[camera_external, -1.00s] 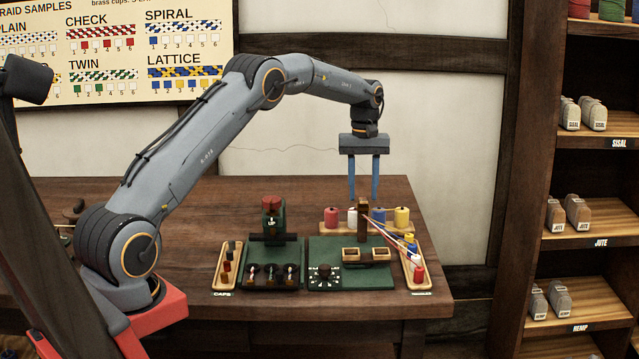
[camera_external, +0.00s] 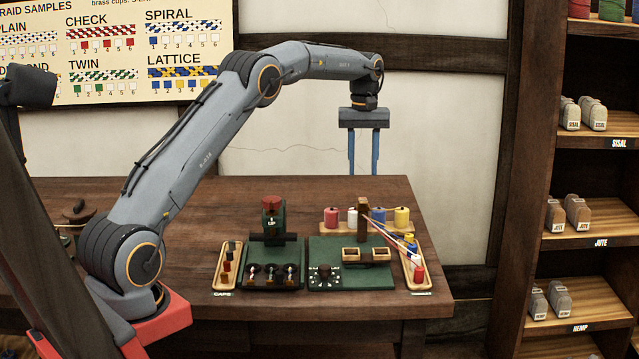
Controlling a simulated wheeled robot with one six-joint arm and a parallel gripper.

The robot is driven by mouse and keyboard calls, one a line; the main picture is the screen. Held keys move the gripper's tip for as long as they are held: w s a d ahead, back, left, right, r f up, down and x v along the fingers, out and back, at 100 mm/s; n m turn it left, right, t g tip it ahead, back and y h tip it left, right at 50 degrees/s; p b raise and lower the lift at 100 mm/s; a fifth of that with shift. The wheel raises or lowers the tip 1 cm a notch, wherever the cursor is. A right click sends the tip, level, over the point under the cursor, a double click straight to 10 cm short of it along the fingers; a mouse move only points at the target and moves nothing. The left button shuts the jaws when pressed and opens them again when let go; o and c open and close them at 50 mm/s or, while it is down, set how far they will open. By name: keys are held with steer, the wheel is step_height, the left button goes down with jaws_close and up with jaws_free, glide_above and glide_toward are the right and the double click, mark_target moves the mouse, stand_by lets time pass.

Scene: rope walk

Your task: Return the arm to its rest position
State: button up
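My gripper (camera_external: 363,172) hangs from the end of my arm, pointing straight down above the back of the workbench (camera_external: 340,187). Its two blue fingers are apart with nothing between them. The fingertips are above and behind the row of thread spools and the wooden post, not touching anything that I can see. My arm reaches up from its base at the left and out to the right.
Red (camera_external: 331,217), white (camera_external: 352,216), blue (camera_external: 378,215) and yellow (camera_external: 402,217) spools stand around a wooden post (camera_external: 363,222). Threads run to bobbins in a right tray (camera_external: 421,287). A green fixture (camera_external: 273,222) and caps tray (camera_external: 223,284) are left. Shelves (camera_external: 590,237) stand right.

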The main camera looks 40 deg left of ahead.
steer(key=s+d+f+m, duration=0.3)
steer(key=s, duration=1.1)
steer(key=s+d+f+m, duration=0.3)
steer(key=s+f, duration=0.1)
steer(key=s, duration=1)
steer(key=s+d+f+m+t, duration=0.1)
steer(key=s+d+f+m, duration=0.1)
steer(key=s, duration=1.3)
step_height(320, 180, down, 2)
steer(key=shift+d+f+m+y, duration=0.1)
steer(key=shift+d+m+y, duration=0.25)
steer(key=shift+d, duration=0.3)
steer(key=shift+w, duration=0.1)
